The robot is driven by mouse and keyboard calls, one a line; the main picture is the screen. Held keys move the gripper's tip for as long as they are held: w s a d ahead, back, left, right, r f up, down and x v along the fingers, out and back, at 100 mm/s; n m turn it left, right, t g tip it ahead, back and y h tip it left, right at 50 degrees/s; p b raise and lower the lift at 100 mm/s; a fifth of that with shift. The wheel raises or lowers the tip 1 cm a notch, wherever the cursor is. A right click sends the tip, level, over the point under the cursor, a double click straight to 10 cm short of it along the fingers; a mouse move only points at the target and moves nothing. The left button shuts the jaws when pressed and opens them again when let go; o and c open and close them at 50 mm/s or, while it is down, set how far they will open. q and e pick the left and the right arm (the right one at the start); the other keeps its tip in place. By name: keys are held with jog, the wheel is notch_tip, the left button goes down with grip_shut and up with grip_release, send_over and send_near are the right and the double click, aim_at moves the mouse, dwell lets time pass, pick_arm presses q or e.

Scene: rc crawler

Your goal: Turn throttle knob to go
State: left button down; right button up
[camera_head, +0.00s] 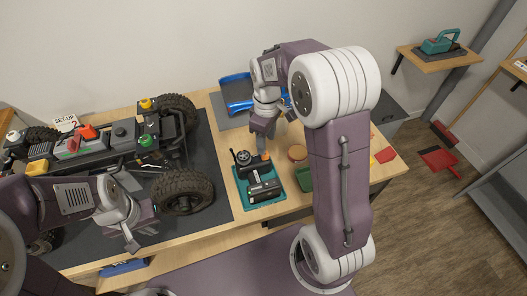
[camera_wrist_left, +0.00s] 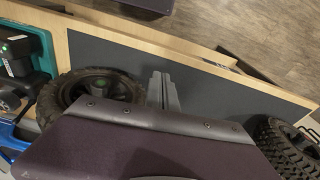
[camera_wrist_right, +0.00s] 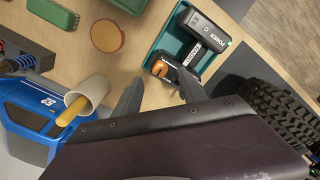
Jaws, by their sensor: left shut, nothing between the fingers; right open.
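A black handheld controller (camera_head: 263,187) lies in a teal tray (camera_head: 278,202) on the table. It has a round dark wheel (camera_head: 243,157) and an orange part (camera_head: 266,156). In the right wrist view the controller (camera_wrist_right: 207,32) shows "POWER" lettering and the orange part (camera_wrist_right: 160,68). I cannot tell which part is the throttle knob. My right gripper (camera_head: 262,142) is open and empty, pointing down just behind the controller; its fingertips (camera_wrist_right: 160,92) are apart, near the orange part. My left gripper (camera_head: 133,246) is shut and empty beside the crawler's front wheel (camera_head: 183,191).
The crawler (camera_head: 110,140) stands on a dark mat (camera_head: 214,150) at left. A blue body shell (camera_head: 238,92) lies behind. A round brown disc (camera_head: 297,153) and a green box (camera_head: 304,178) are right of the tray.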

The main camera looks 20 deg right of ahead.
jog(key=f, duration=0.5)
jog(key=shift+w+a+f+b, duration=0.15)
jog(key=shift+w+a+b, duration=0.05)
jog(key=shift+w+b, duration=0.15)
jog(key=shift+s+d+f, duration=0.15)
jog(key=shift+s+f, duration=0.1)
jog(key=shift+f, duration=0.05)
jog(key=shift+w, duration=0.1)
grip_shut()
